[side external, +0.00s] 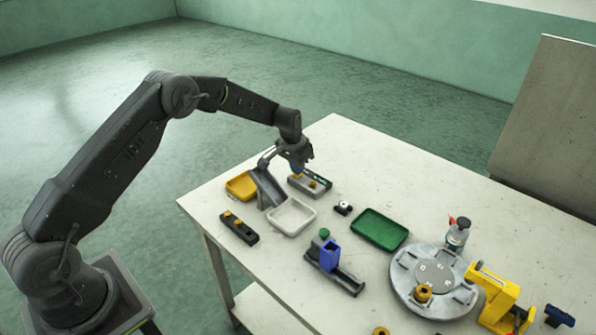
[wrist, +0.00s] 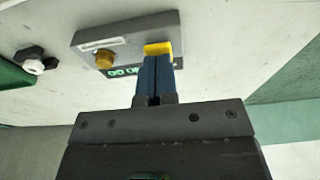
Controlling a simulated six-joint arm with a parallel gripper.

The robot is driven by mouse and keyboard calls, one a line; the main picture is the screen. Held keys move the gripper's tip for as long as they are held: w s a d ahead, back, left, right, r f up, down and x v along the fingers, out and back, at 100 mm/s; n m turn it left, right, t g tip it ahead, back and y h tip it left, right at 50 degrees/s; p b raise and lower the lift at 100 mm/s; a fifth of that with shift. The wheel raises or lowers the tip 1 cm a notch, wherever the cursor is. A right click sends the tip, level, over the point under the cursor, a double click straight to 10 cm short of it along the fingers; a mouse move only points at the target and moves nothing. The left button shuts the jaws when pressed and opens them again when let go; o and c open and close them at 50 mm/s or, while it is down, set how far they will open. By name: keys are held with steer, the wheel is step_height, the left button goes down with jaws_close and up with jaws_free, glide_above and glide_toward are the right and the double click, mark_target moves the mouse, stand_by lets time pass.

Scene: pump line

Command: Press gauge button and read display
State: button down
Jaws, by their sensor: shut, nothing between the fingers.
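The gauge is a grey box (wrist: 100,50) with a brass knob (wrist: 104,58), a yellow button (wrist: 158,48) and a dark display (wrist: 122,72) with lit green characters. My fingers hide part of the display, and I cannot read it with certainty. In the side view the gauge (side external: 318,188) lies near the table's far left edge. My gripper (wrist: 157,60) is shut and empty. Its blue fingertips are at the yellow button, overlapping its near edge in the wrist view; I cannot tell whether they press it. The side view shows my gripper (side external: 298,173) low over the gauge.
A grey angled stand (side external: 267,188), a yellow tray (side external: 240,186) and a white tray (side external: 291,216) stand close to the gauge. A small black-and-white part (side external: 343,208) and a green tray (side external: 380,229) are to the right. A round grey fixture (side external: 405,290) is farther right.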

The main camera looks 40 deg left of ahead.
stand_by(0.3)
steer(key=shift+r, duration=3.1)
steer(key=shift+r, duration=0.1)
steer(key=s+d+r+t, duration=0.1)
steer(key=s+d+r, duration=0.2)
steer(key=s+r, duration=0.65)
steer(key=s+d+r+t, duration=0.1)
steer(key=s+d+r, duration=0.2)
steer(key=s+r, duration=0.65)
steer(key=s+d+t, duration=0.1)
steer(key=s+d, duration=0.2)
steer(key=s, duration=1.7)
steer(key=shift+s+d+r, duration=0.2)
steer(key=shift+s, duration=0.15)
